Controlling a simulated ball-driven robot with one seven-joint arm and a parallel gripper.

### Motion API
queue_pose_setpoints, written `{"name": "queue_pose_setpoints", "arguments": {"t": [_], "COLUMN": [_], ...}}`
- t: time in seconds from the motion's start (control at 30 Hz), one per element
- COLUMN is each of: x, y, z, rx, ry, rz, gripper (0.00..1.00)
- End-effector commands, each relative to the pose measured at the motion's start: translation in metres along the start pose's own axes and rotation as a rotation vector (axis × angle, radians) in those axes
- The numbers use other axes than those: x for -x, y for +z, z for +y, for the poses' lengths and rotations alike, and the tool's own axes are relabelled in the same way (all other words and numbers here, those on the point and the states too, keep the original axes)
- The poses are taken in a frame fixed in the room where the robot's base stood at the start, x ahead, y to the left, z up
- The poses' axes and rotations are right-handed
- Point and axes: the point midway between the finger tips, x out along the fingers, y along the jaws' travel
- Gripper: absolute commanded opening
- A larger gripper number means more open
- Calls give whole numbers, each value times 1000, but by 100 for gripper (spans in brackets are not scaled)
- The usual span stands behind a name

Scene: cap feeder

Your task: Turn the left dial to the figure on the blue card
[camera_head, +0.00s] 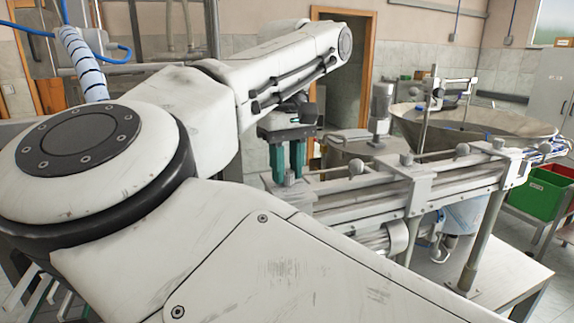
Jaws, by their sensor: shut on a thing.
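My gripper (288,172) points down at the left end of the metal feeder rail, its two teal fingers shut on a small grey knob. The knob, which looks like the left dial (290,178), shows only in part between the fingertips. Its figures and any pointer cannot be read from here. I cannot make out the blue card in this view.
The feeder rail (372,194) runs to the right, with several round knobs along it. A wide metal bowl (505,124) stands behind it. A green crate (540,196) is at the right. My own arm covers the left and the front.

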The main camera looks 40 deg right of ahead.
Motion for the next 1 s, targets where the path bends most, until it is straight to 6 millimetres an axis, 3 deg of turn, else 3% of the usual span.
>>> {"name": "queue_pose_setpoints", "arguments": {"t": [0.63,0.67,0.9,1.0], "x": [2,2,1,1], "y": [-1,-1,0,0], "z": [0,0,0,0], "rx": [-44,-44,-45,-45], "ry": [0,0,0,0], "rz": [6,6,3,2], "gripper": [0,33,56,56]}}
